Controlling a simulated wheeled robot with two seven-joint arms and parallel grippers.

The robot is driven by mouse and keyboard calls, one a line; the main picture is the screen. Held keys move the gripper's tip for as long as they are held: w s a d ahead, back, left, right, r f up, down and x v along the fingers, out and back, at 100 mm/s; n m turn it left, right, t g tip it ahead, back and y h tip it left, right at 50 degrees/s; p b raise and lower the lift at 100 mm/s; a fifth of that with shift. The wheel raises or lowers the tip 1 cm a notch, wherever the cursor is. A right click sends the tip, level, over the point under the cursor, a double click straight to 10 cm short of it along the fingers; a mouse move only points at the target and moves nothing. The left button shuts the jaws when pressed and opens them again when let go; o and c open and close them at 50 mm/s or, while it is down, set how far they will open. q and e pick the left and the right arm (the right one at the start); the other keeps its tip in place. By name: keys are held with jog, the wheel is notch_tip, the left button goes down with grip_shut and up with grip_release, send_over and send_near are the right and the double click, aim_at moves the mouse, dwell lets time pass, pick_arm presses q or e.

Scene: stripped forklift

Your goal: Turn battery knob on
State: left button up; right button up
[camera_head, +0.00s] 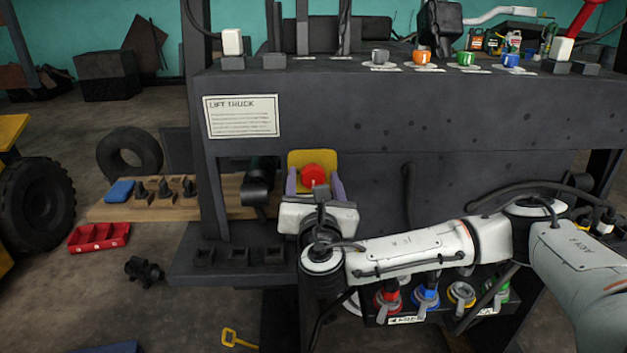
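A red round knob (313,175) sits in front of a yellow plate (312,157) on the dark forklift body, below the "LIFT TRUCK" label; I take it as the battery knob. My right gripper (315,183) reaches in from the right, directly in front of the knob. Its two purple fingers stand apart, one on each side of the knob, with a small gap visible on both sides. The gripper's body hides the area just below the knob. My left gripper is not in view.
The dark forklift panel (480,120) spans the middle, with several coloured knobs on its top shelf. Several coloured connectors (425,297) hang below my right arm. A dark device (258,185) is close left of the knob. A red tray (99,237) and a tyre (130,155) are at left.

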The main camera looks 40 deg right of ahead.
jog(key=c, duration=1)
jog(key=shift+m, duration=0.3)
jog(key=m, duration=0.2)
jog(key=m+b, duration=0.1)
jog(key=shift+f+m+b, duration=0.2)
jog(key=shift+m+b, duration=0.1)
jog(key=shift+m, duration=0.1)
jog(key=m+b, duration=0.2)
jog(key=m, duration=0.3)
jog(key=m+b, duration=0.2)
jog(key=m, duration=0.4)
jog(key=shift+m+b, duration=0.35)
jog(key=shift+m, duration=0.95)
jog(key=shift+r, duration=0.1)
